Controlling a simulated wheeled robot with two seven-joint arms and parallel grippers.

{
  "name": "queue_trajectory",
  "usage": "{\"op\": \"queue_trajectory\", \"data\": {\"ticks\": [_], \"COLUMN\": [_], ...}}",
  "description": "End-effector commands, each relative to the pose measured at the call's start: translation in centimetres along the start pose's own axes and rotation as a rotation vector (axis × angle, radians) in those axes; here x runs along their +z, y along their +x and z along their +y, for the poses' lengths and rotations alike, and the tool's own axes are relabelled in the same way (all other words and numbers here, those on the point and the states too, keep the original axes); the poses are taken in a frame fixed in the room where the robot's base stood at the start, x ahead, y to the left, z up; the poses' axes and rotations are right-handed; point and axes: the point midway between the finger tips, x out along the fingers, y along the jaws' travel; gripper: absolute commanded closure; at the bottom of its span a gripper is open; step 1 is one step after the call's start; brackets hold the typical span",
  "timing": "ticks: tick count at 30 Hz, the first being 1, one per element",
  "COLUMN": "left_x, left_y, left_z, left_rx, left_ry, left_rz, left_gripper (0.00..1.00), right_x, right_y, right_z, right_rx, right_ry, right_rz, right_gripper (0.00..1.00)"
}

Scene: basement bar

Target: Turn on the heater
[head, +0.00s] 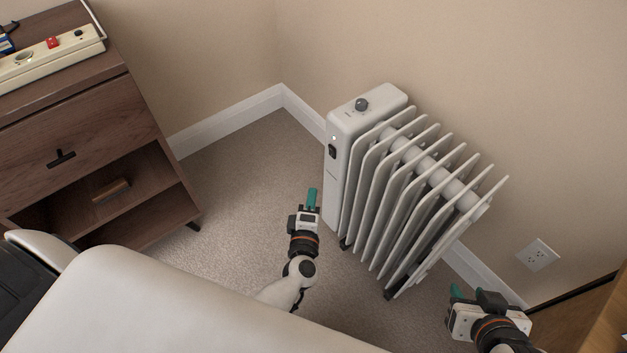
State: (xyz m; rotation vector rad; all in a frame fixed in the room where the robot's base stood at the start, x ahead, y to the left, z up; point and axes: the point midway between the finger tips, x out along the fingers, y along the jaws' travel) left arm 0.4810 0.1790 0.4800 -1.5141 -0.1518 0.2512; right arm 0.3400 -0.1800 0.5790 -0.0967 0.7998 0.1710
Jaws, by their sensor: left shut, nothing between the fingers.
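A white oil-filled heater (372,190) with several fins stands on the carpet near the room corner, at the middle right. Its control box has a grey round knob (361,104) on top. A black switch (333,151) is on its left face, with a small pale light or dot just above it. My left gripper (312,198) is shut and empty, its teal fingers pointing up the picture, left of the heater's lower control box and apart from the switch. My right gripper (464,292) is at the lower right, near the heater's far end; its finger opening is unclear.
A brown wooden cabinet (75,125) with a drawer and open shelf stands at the left, a cream power strip (48,58) on it. A wall outlet (538,255) is at the right. Carpet (240,165) between cabinet and heater is clear. A wooden edge (590,320) is at lower right.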

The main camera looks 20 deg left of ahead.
Motion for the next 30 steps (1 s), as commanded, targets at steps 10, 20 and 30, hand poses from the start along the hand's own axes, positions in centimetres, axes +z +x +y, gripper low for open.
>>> {"op": "queue_trajectory", "data": {"ticks": [10,20,30], "left_x": [0.0,0.0,-1.1], "left_y": [-2.8,-2.8,-2.8], "left_z": [0.4,0.4,-1.1], "left_rx": [-0.001,-0.001,-0.024], "left_ry": [0.001,0.001,0.059], "left_rz": [0.001,0.0,0.085], "left_gripper": [1.0,1.0,1.0], "right_x": [-1.2,-1.2,-1.2], "right_y": [-0.3,-0.3,-0.3], "right_z": [-0.2,-0.2,-0.2], "right_rx": [-0.004,-0.004,-0.005], "right_ry": [0.001,0.001,0.002], "right_rz": [0.068,0.068,0.068], "right_gripper": [0.64,0.64,0.64]}}
